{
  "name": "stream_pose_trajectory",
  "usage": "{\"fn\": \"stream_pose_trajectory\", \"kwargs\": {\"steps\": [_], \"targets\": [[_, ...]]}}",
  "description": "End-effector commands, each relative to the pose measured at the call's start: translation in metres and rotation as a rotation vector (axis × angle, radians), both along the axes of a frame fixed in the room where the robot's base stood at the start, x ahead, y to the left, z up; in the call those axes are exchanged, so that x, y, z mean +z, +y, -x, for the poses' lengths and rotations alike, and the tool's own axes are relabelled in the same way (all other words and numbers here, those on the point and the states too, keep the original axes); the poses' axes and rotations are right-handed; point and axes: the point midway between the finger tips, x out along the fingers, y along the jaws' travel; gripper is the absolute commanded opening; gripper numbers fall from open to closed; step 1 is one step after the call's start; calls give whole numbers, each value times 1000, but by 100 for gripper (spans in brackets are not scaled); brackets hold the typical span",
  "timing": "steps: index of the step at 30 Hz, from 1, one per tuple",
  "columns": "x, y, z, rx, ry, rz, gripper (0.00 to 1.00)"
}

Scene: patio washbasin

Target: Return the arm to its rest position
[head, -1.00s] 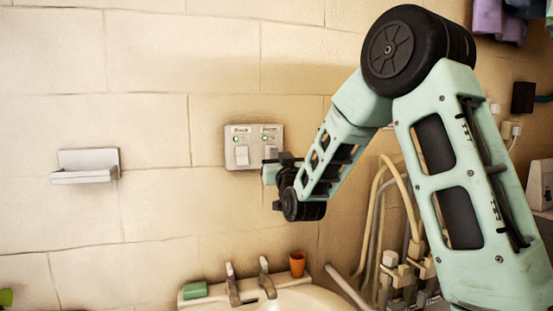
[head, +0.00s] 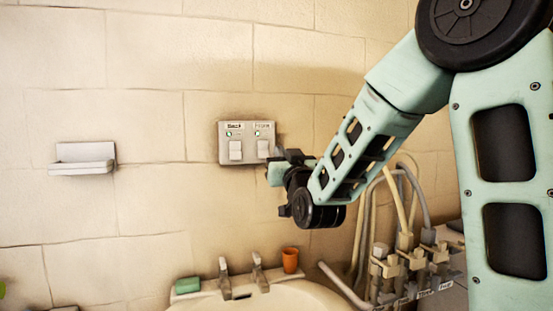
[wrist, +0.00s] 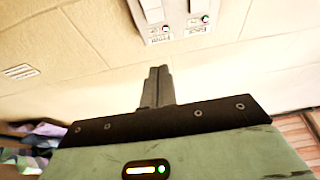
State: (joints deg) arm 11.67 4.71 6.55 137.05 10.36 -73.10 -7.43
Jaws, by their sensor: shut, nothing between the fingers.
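My gripper (head: 273,161) is in front of the wall, at the lower right edge of the light grey switch panel (head: 246,143). In the wrist view my gripper's two fingers (wrist: 158,84) lie together, shut and empty, pointing toward the wall. The panel's lower edge also shows in the wrist view (wrist: 175,30), beyond the fingertips, with a visible gap. The panel has two white rocker switches with small green lights above them. My arm is bent, its elbow high at the upper right.
A washbasin (head: 290,298) with two taps, an orange cup (head: 290,260) and a green soap bar (head: 188,285) is below my gripper. Hoses and valves (head: 410,265) stand at right behind my arm. An empty wall shelf (head: 82,160) is at left. The wall between is clear.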

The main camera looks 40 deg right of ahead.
Motion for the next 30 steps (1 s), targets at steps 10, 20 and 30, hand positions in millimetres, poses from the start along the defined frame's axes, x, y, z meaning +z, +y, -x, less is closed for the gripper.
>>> {"fn": "stream_pose_trajectory", "kwargs": {"steps": [10,20,30], "targets": [[0,3,11,0,-1,0,0],[0,3,11,0,0,0,0],[-45,65,0,153,233,-51,0]]}}
